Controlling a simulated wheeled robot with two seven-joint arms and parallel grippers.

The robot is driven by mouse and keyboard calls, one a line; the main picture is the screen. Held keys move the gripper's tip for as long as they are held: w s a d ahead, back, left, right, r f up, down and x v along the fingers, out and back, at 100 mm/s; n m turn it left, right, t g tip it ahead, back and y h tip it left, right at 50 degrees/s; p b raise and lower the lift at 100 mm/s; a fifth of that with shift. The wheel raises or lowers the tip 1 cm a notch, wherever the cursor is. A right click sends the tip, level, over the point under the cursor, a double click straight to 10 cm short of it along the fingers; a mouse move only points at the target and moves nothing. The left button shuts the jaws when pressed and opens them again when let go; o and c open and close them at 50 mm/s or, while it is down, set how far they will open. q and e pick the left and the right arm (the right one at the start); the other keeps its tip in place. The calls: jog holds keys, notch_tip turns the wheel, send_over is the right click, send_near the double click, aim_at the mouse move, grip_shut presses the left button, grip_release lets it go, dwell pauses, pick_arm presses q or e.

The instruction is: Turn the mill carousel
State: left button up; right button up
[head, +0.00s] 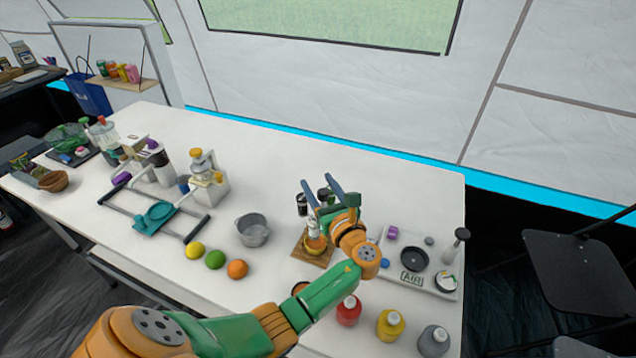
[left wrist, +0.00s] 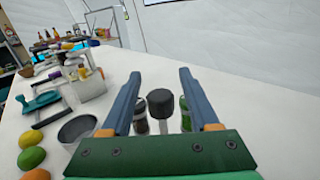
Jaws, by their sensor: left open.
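The mill carousel stands on a square wooden board (head: 300,252) on the white table, with dark-capped jars (head: 302,204) around a pale upright part (head: 313,228). In the left wrist view dark-lidded jars (left wrist: 139,118) and a black round top (left wrist: 163,103) show between and beside the fingers. My left gripper (head: 319,183) is open, its two blue fingers spread over the carousel; the wrist view shows the same gap (left wrist: 154,74). It holds nothing. The gripper and arm hide part of the carousel, and I cannot tell whether a finger touches it. My right gripper is not in view.
A grey pot (head: 253,232), a lemon (head: 195,250), a lime (head: 215,260) and an orange (head: 238,269) lie left of the carousel. A white tray (head: 440,262) is at right. Red (head: 348,312), yellow (head: 391,325) and grey (head: 433,342) bottles stand in front.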

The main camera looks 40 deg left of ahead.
aim_at(326, 195)
pick_arm(q)
jog(key=v, duration=0.6)
jog(key=shift+s+d, duration=0.1)
jog(key=shift+d, duration=0.05)
